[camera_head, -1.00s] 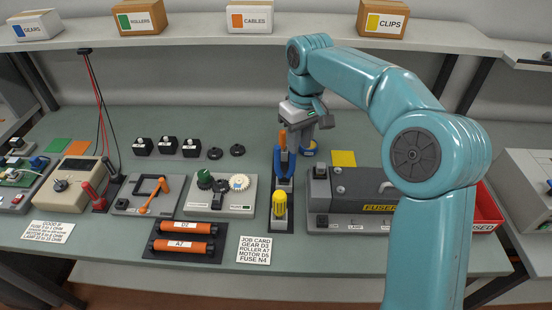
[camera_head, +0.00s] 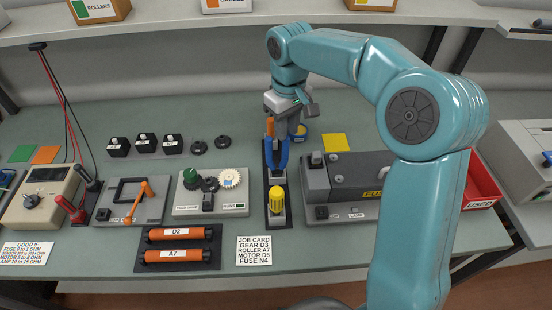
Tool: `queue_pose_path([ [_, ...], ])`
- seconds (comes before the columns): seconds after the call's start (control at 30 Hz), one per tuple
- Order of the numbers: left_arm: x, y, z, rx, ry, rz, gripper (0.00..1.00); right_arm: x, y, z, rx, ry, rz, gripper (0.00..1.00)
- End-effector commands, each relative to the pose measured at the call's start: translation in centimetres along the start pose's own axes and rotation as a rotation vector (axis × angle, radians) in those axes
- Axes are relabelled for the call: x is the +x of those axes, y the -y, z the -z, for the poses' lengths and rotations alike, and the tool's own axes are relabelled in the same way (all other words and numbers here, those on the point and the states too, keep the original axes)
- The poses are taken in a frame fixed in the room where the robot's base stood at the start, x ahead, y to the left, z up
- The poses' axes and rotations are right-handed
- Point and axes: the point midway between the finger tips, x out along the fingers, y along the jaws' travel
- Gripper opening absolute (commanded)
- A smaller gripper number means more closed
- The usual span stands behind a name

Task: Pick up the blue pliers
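The blue pliers (camera_head: 284,154) stand in a narrow dark tool holder (camera_head: 266,191) near the middle of the bench, blue handles up. An orange handle (camera_head: 270,127) shows just above and beside them. A yellow-handled tool (camera_head: 277,200) sits in front in the same holder. My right gripper (camera_head: 291,122) points down just above and behind the pliers, very close to them in the picture. I cannot tell if it touches them, and its finger gap is hidden. My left gripper is not in view.
A grey fuse tester (camera_head: 348,175) stands close right of the holder, with a red bin (camera_head: 482,186) beyond. A gear stand (camera_head: 211,205) is at left, and orange rollers (camera_head: 180,255) lie in front of it. A shelf (camera_head: 180,24) with boxes runs above.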

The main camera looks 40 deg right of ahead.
Motion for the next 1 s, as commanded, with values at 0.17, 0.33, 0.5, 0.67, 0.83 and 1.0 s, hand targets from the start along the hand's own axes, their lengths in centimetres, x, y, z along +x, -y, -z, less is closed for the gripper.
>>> queue_pose_path([
  [0.17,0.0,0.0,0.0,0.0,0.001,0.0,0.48,2.0,0.1,0.1,0.0,0.001,0.0,0.26],
  [0.33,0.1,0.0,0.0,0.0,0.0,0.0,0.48,3.8,0.1,0.2,0.0,0.005,0.0,0.26],
  [0.5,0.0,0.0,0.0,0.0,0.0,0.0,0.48,6.6,0.1,0.4,0.0,0.003,0.0,0.26],
  [0.67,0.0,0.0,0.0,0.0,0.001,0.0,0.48,7.6,0.1,0.5,-0.001,0.002,0.0,0.26],
  [0.83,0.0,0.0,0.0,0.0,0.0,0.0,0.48,7.6,0.1,0.5,0.0,0.001,0.0,0.26],
  [1.0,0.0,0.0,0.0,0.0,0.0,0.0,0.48,7.5,0.1,0.5,0.0,0.0,0.0,0.0],
])
